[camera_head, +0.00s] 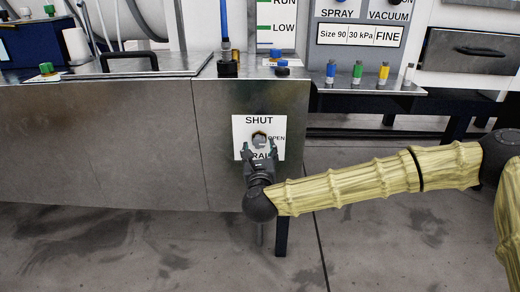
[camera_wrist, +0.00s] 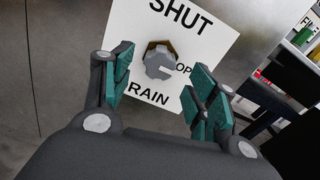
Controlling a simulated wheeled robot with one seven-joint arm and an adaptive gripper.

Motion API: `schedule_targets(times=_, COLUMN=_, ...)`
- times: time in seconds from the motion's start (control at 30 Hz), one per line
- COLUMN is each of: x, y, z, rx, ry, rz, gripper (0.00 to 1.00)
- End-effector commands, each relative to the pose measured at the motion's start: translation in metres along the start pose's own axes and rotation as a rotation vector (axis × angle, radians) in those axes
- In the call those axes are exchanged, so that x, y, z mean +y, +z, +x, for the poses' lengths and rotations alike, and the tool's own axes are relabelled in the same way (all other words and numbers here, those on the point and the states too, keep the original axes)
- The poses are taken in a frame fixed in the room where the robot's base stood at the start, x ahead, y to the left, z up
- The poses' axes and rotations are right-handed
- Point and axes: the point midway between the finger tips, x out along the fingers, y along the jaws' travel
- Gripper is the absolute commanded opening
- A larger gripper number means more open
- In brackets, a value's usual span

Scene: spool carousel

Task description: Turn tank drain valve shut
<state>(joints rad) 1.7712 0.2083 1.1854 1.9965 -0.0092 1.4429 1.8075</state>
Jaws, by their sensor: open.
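The drain valve is a small grey knob (camera_wrist: 158,64) on a brass-coloured nut, in the middle of a white label plate (camera_wrist: 195,22) reading SHUT above, OPEN at the right and DRAIN below. A pale mark on the knob points right, towards OPEN. In the head view the label plate (camera_head: 239,128) is on the front wall of the grey metal tank (camera_head: 150,140). My gripper (camera_wrist: 152,88) is open, with teal-padded fingers apart to either side below the knob. The knob appears ahead of the fingers, and I see no contact. In the head view my gripper (camera_head: 260,153) covers part of the word DRAIN.
A black-handled lid (camera_head: 130,65) covers the tank top. A shelf (camera_head: 375,88) with several coloured fittings is at the right, below the SPRAY and VACUUM panel. A table leg (camera_head: 282,225) stands below the tank's right end. The floor in front is clear.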

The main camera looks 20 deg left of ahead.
Motion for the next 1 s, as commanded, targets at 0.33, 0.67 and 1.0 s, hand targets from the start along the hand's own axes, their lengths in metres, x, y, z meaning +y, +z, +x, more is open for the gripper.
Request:
schedule_targets(times=0.33, x=0.0, y=-0.001, z=0.034, rx=0.0, ry=0.0, rz=0.0, gripper=0.58)
schedule_targets(times=0.67, x=0.0, y=0.0, z=0.036, rx=0.0, ry=0.0, rz=0.0, gripper=0.58)
schedule_targets(times=1.0, x=0.0, y=0.0, z=0.036, rx=0.001, ry=0.0, rz=-0.001, gripper=0.12)
